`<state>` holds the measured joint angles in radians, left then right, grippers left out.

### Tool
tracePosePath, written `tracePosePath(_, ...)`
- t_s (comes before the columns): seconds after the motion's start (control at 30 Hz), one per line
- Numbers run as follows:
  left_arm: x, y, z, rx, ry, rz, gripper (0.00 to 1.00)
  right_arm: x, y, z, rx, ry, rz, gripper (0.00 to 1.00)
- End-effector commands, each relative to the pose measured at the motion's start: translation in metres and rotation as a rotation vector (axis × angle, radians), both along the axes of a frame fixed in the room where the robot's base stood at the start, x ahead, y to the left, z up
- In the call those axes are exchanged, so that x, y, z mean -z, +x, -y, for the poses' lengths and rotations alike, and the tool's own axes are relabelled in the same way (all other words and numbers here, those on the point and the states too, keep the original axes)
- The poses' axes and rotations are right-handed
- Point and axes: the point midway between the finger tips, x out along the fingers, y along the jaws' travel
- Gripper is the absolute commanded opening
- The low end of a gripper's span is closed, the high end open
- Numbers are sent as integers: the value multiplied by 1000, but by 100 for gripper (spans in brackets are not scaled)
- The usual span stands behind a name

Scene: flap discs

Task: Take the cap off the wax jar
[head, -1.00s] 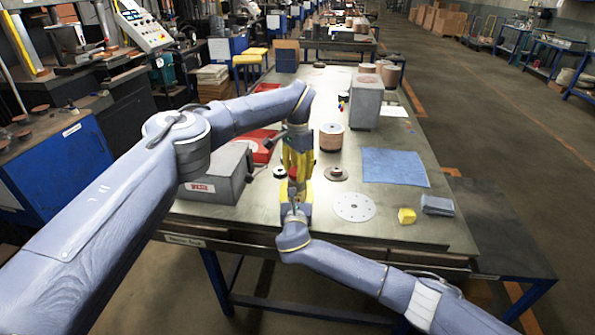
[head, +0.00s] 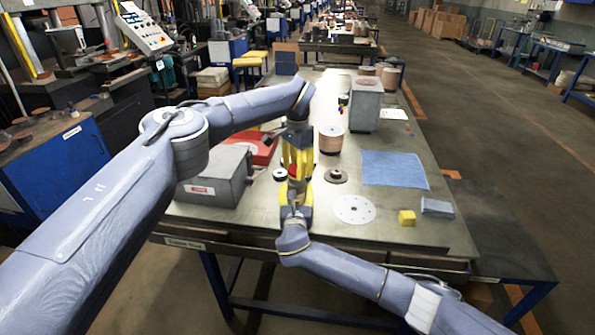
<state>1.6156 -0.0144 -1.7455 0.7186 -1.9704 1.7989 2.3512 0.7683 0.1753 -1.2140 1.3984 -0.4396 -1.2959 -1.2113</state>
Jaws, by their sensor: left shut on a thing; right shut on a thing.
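My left gripper (head: 296,164) comes down from above with yellow fingers. My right gripper (head: 295,186) comes up from the near side, its yellow parts just below. The two meet over the near part of the workbench. Between their fingertips is a small red piece that looks like the cap (head: 293,172) of the wax jar. Both grippers look shut, the left at the cap and the right on the jar just below it. The jar's body is mostly hidden by the fingers, and I cannot tell whether cap and jar are apart.
The workbench (head: 400,233) holds a perforated white disc (head: 354,209), a brown flap disc (head: 336,176), a blue cloth (head: 393,168), a yellow block (head: 407,217) and a grey-blue block (head: 437,207). A grey box (head: 215,177) stands left. A copper-coloured cylinder (head: 331,140) stands behind.

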Motion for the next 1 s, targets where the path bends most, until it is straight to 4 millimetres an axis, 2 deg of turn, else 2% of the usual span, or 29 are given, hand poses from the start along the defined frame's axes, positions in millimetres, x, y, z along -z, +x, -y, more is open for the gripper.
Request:
tracePosePath(0.57,-5,0,0,-1,0,0,6,0,0,1,2,0,0,0)
tracePosePath(1.0,-42,1,0,0,0,2,6,0,0,1,2,-1,0,0)
